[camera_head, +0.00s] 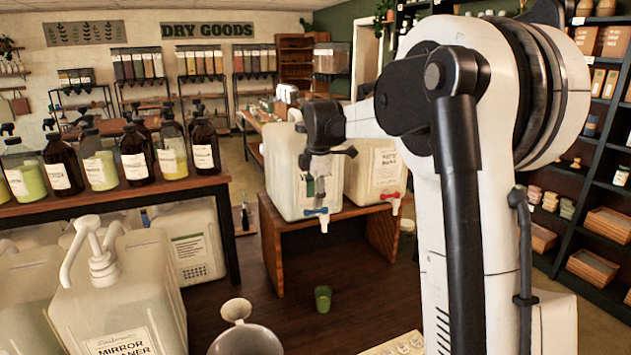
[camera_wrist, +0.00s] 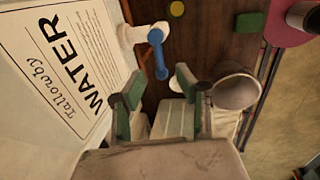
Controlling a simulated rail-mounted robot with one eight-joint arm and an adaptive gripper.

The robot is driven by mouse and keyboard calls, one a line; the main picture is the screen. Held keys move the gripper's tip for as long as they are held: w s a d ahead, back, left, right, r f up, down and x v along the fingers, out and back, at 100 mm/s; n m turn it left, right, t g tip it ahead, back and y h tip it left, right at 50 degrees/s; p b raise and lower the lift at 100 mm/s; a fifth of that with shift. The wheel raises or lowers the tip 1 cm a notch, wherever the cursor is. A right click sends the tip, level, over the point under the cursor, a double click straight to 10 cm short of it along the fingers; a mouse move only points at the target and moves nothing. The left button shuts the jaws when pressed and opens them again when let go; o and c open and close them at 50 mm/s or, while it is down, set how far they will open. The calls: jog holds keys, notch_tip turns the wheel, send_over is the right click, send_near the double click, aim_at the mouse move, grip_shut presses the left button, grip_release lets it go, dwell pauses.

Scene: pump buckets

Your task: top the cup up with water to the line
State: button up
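A small green cup (camera_head: 323,298) stands upright on the dark wooden surface, in front of the low wooden stand. The line on it and the level inside are too small to read. The water container (camera_head: 288,172) stands on the stand, with a blue-levered tap (camera_head: 322,215) at its front. In the wrist view, its WATER label (camera_wrist: 62,65) and the blue tap lever (camera_wrist: 157,55) are close by. My gripper (camera_head: 320,178) is in front of this container, above the tap. Its green-padded fingers (camera_wrist: 157,85) are apart, with the lever just beyond the tips and not between them.
A second container (camera_head: 375,172) with a red tap (camera_head: 396,203) stands to the right on the stand (camera_head: 285,250). A mirror cleaner pump container (camera_head: 118,295) and a metal vessel (camera_head: 245,338) are at the front left. The dark surface around the cup is mostly clear.

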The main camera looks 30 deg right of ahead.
aim_at(313, 211)
jog(key=shift+w+f, duration=0.2)
jog(key=shift+f, duration=0.85)
jog(key=shift+w+f, duration=0.2)
jog(key=shift+f, duration=0.85)
grip_shut()
